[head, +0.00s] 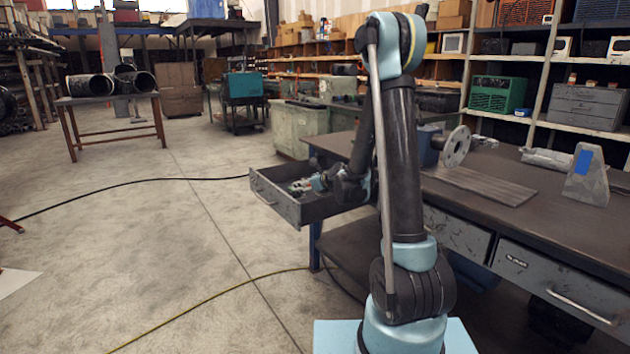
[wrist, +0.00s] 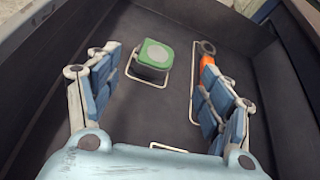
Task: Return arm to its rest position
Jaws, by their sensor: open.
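My arm rises in the middle of the head view and bends down to an open drawer (head: 290,208) of the workbench. My gripper (head: 303,187) is at that drawer, partly hidden by my own arm. In the wrist view my gripper (wrist: 160,105) is open, its two blue-padded fingers apart with nothing between them. It points down into the dark drawer interior. A small green and grey object (wrist: 154,55) lies on the drawer floor beyond the fingertips, apart from them. An orange object (wrist: 207,62) lies to the right, partly hidden by the right finger.
The workbench (head: 600,232) runs to the right, with a flanged pipe (head: 455,147), a flat ridged plate (head: 480,185) and a grey block with a blue patch (head: 587,178) on top. A closed drawer (head: 560,285) is at front right. Cables cross the open floor at left.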

